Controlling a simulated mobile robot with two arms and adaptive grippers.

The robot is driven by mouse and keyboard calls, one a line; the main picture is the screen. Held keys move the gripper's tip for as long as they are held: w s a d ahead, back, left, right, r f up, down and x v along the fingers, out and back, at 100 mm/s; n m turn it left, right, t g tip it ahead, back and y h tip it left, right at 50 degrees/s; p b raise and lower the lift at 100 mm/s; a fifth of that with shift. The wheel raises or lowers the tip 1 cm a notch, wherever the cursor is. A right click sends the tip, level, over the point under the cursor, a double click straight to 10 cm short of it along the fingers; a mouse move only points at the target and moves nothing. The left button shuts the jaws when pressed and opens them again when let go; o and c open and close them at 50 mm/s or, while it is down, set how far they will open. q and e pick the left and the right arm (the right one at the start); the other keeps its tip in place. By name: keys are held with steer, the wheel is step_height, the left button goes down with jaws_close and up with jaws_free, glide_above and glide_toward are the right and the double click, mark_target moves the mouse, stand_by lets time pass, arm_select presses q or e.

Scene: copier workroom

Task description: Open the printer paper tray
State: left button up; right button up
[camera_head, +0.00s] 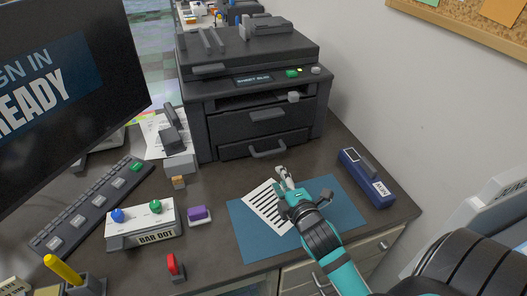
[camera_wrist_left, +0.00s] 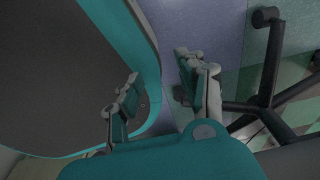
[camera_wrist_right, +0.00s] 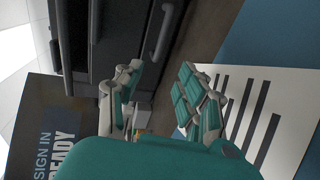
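The dark printer (camera_head: 200,110) stands at the back of the desk. Its front has an upper drawer handle (camera_head: 267,114) and a lower drawer handle (camera_head: 268,153); both fronts look closed. Which one is the paper tray is not marked. My right gripper (camera_head: 283,174) is just in front of the lower drawer, above a striped sheet, and apart from the handle. In the right wrist view its fingers (camera_wrist_right: 157,80) are spread with nothing between them, and a drawer handle (camera_wrist_right: 162,35) shows beyond. My left gripper (camera_wrist_left: 157,75) is open and empty, away from the printer.
A blue mat (camera_head: 255,243) with the striped sheet (camera_head: 265,207) lies under my right arm. A blue stapler-like device (camera_head: 366,178) is to the right. A white box (camera_head: 143,223), keyboard (camera_head: 88,205) and monitor (camera_head: 60,85) are left. A chair base (camera_wrist_left: 265,105) stands near my left gripper.

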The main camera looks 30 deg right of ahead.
glide_toward(265, 154)
steer(key=shift+f+x, duration=0.2)
steer(key=shift+x, duration=0.85)
steer(key=x, duration=0.7)
steer(key=shift+w+f, duration=0.1)
steer(key=shift+w, duration=0.05)
steer(key=shift+w+d+f+b, duration=0.1)
steer(key=shift+w+d+b, duration=0.05)
steer(key=shift+w+b, duration=0.2)
steer(key=shift+w, duration=0.25)
arm_select(q)
steer(key=shift+s+a+f, duration=0.2)
steer(key=shift+s+f, duration=0.15)
steer(key=shift+s, duration=0.15)
arm_select(e)
jaws_close()
